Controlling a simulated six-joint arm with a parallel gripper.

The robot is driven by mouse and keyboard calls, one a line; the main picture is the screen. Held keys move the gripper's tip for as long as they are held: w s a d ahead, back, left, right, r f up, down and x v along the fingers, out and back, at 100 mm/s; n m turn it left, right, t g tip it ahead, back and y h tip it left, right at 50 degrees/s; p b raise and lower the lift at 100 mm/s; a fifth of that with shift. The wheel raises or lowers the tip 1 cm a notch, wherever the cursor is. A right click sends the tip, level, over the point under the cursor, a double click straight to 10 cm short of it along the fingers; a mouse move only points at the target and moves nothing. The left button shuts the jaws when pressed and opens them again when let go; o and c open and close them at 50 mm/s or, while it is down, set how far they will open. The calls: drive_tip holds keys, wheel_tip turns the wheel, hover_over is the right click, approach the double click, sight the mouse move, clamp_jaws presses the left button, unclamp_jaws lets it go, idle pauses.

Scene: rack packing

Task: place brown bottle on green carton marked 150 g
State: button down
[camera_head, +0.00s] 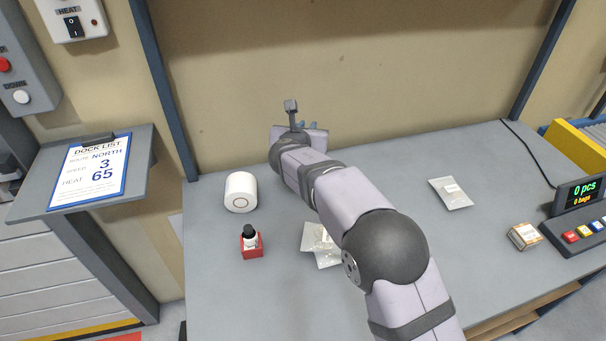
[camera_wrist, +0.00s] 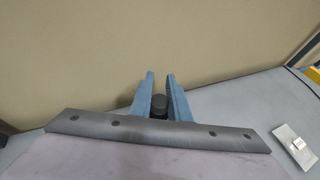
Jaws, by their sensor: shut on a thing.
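My gripper (camera_head: 308,125) is at the far side of the table, near the back wall, mostly hidden behind my own wrist in the head view. In the wrist view its two blue fingers (camera_wrist: 160,93) are closed around a dark, round-capped thing (camera_wrist: 158,101), which fits the brown bottle. Only its dark top shows; its body and whatever is below it are hidden. No green carton marked 150 g can be made out in either view.
A white roll (camera_head: 241,192) and a black-capped bottle (camera_head: 250,238) with a red carton (camera_head: 251,249) stand at left. Pale packets (camera_head: 322,246) lie beside my arm. Another packet (camera_head: 450,193), a small box (camera_head: 524,236) and a counter display (camera_head: 578,195) are at right.

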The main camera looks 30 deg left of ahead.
drive_tip(key=shift+s+a+n+y, duration=0.1)
drive_tip(key=shift+a+n+y, duration=0.2)
drive_tip(key=shift+n, duration=0.1)
drive_tip(key=shift+f+b, duration=0.65)
drive_tip(key=shift+f, duration=4.35)
drive_tip(key=shift+f, duration=0.2)
drive_tip(key=c, duration=1.7)
unclamp_jaws()
drive_tip(key=shift+o, duration=0.2)
drive_tip(key=shift+s+r, duration=0.1)
drive_tip(key=shift+r, duration=0.15)
drive_tip(key=b+v, duration=0.3)
drive_tip(key=v, duration=0.9)
drive_tip(key=shift+d, duration=0.1)
